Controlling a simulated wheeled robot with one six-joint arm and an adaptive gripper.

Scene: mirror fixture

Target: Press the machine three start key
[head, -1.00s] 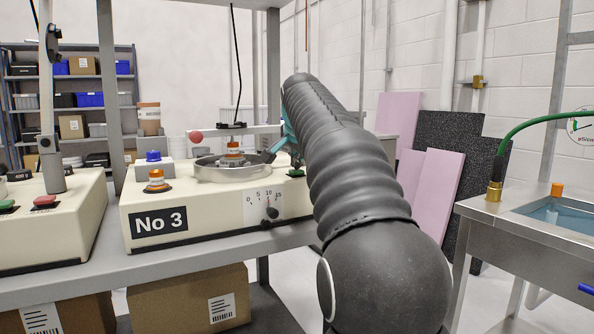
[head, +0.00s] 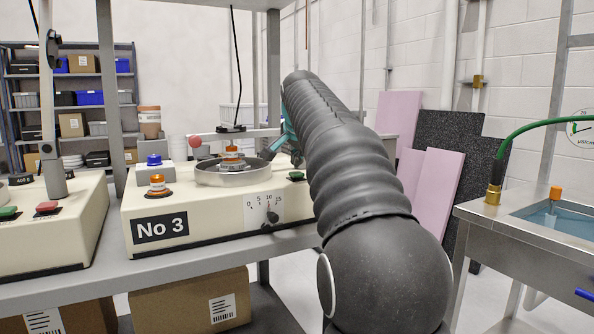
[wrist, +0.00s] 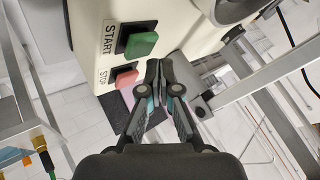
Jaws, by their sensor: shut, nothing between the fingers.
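The cream machine labelled No 3 (head: 200,238) stands on the grey bench in the head view. Its green start key (head: 296,176) shows at its front right, close beside my arm. In the wrist view the green key (wrist: 141,45) sits next to the START label (wrist: 109,38). The red stop key (wrist: 126,78) is below it, next to the STOP label. My gripper (wrist: 159,65) is shut and empty, its tips just lower right of the green key in the picture. Touch cannot be told. In the head view, my gripper (head: 277,143) is partly hidden behind my arm.
A round metal pan (head: 232,177) with an orange-topped part, an orange lamp (head: 157,185) and a blue knob (head: 154,160) sit on the machine. Another cream machine (head: 40,240) with green and red keys is at left. A metal sink (head: 525,220) stands at right.

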